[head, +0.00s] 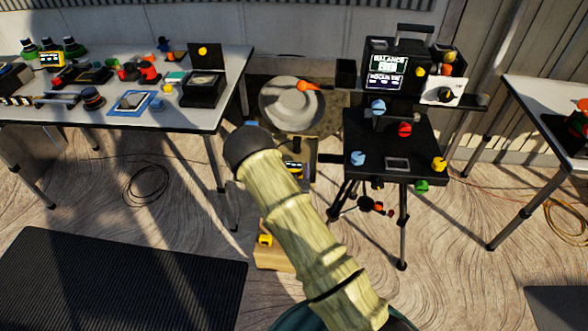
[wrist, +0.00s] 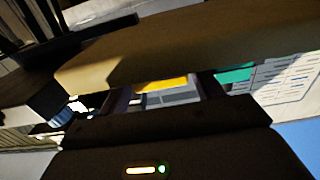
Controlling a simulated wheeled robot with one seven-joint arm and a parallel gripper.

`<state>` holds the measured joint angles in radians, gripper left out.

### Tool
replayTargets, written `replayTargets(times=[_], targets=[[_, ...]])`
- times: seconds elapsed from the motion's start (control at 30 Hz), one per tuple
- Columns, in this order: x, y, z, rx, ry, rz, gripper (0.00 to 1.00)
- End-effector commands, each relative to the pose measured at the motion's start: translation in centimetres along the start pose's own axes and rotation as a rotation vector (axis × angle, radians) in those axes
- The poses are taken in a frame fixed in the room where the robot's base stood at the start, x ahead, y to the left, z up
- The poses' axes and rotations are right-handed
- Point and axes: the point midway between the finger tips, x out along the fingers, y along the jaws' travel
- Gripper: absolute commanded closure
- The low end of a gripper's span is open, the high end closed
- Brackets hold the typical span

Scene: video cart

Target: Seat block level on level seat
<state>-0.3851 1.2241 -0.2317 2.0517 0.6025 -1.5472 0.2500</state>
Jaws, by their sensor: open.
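My gripper (wrist: 167,88) shows in the wrist view, open, its dark fingers on either side of a small grey thing with a yellow top (wrist: 168,94). I cannot tell whether that is the block level, or whether the fingers touch it. In the head view my arm hides much of the middle, and the gripper cannot be made out clearly. A small grey rectangular frame (head: 397,163), which looks like the level seat, lies on the black shelf of the video cart (head: 375,140). No block level shows in it.
The cart carries a monitor (head: 388,65) and coloured knobs. A cluttered table (head: 200,118) stands at left, another table (head: 530,95) at right. A grey round thing (head: 285,105) lies behind my arm. A broad tan surface (wrist: 190,45) crosses the wrist view. A dark mat (head: 120,285) covers floor at lower left.

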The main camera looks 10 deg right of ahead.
Motion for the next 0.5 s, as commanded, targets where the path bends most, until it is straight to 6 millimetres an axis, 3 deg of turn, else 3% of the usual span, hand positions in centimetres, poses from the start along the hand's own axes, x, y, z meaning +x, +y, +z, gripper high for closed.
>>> replayTargets(times=[0.13,0.5], targets=[[1.30,0.04,-0.13,-0.001,0.002,0.001,0.35],[1.30,0.01,-0.09,0.000,0.001,0.000,0.35]])
